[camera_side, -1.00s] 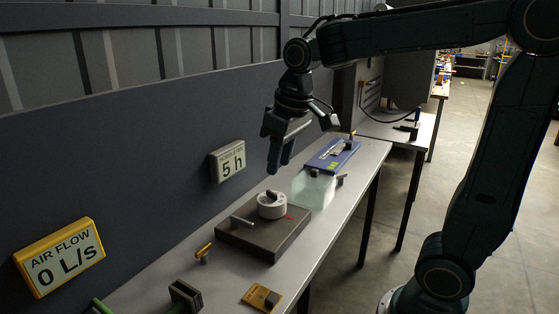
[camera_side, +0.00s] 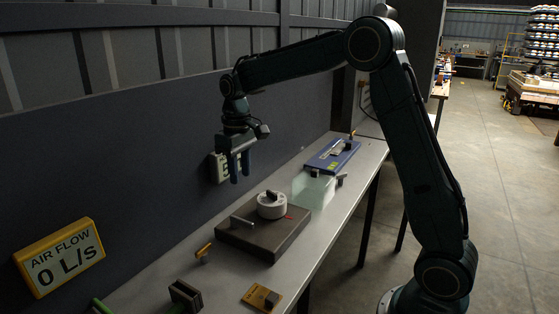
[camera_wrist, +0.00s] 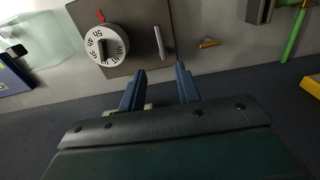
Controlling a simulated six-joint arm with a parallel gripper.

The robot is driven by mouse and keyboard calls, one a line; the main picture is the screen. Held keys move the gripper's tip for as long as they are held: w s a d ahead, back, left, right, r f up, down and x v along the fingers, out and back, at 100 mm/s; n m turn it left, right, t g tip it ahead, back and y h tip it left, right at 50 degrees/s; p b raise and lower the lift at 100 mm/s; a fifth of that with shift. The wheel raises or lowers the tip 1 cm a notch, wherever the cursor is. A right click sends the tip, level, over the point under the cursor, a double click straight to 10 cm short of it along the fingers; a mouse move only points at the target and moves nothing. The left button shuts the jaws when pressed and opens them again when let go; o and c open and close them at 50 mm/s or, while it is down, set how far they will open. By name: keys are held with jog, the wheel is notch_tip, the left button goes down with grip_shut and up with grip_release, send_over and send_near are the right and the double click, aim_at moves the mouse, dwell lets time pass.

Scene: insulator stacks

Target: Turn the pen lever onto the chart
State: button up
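The chart looks to be the white round drum with printed hour marks and a dark knob on top (camera_side: 271,206); it also shows in the wrist view (camera_wrist: 106,45). It sits on a dark brown base plate (camera_side: 262,240). The pen lever looks to be the grey bar (camera_side: 243,221) beside the drum on the same plate, apart from the drum; the wrist view shows it as a pale bar (camera_wrist: 159,42). My gripper (camera_side: 240,178) is open and empty, above and behind the plate on the wall side. Its two blue fingers (camera_wrist: 160,82) are apart, touching nothing.
A yellow "AIR FLOW 0 L/s" sign (camera_side: 60,257) is on the wall. A small white sign (camera_side: 216,170) is partly hidden behind my gripper. A translucent block (camera_side: 314,190) and a blue board (camera_side: 332,154) lie beyond the plate. An orange-handled piece (camera_side: 203,252) and a dark block (camera_side: 185,294) are nearer.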

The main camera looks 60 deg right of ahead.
aim_at(243, 220)
jog(key=shift+f, duration=0.1)
notch_tip(243, 220, down, 14)
jog(key=shift+r, duration=0.2)
dwell(0.6)
grip_shut()
